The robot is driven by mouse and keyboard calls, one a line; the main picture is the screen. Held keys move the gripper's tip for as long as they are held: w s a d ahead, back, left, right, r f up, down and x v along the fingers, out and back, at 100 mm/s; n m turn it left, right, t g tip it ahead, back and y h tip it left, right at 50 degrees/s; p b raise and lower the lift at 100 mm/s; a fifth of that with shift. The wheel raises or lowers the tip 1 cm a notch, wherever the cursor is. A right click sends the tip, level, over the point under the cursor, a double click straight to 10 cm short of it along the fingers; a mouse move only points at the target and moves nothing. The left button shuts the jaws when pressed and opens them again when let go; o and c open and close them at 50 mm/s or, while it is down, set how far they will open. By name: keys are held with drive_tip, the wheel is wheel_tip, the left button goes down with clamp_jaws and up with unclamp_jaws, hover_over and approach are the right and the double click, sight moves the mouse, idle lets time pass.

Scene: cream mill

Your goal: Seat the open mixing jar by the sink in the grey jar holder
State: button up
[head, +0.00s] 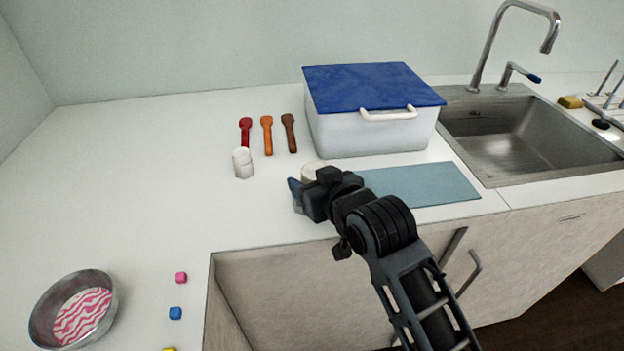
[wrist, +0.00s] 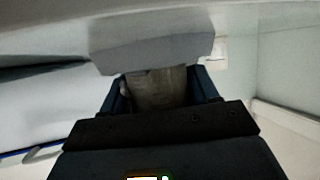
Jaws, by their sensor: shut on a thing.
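My gripper (head: 299,195) is low over the counter near its front edge, left of the blue-grey mat. In the wrist view its fingers (wrist: 160,92) are shut on a dull beige-grey jar (wrist: 159,84). A pale round top (head: 312,170) shows just behind the gripper in the head view; it looks like part of this jar, but most is hidden. A pale grey block (wrist: 150,50) lies across the jar's far end in the wrist view. I cannot tell whether it is the grey jar holder or whether they touch. No holder shows clearly in the head view.
Another white jar (head: 243,163) stands to the left, near red, orange and brown spoons (head: 267,135). A blue-lidded bin (head: 370,120) stands behind the mat (head: 425,184); the sink (head: 520,140) is right. A metal bowl (head: 40,310) and small cubes (head: 176,313) lie front left.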

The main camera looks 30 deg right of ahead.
drive_tip(key=o, duration=1.1)
drive_tip(key=shift+s, duration=0.1)
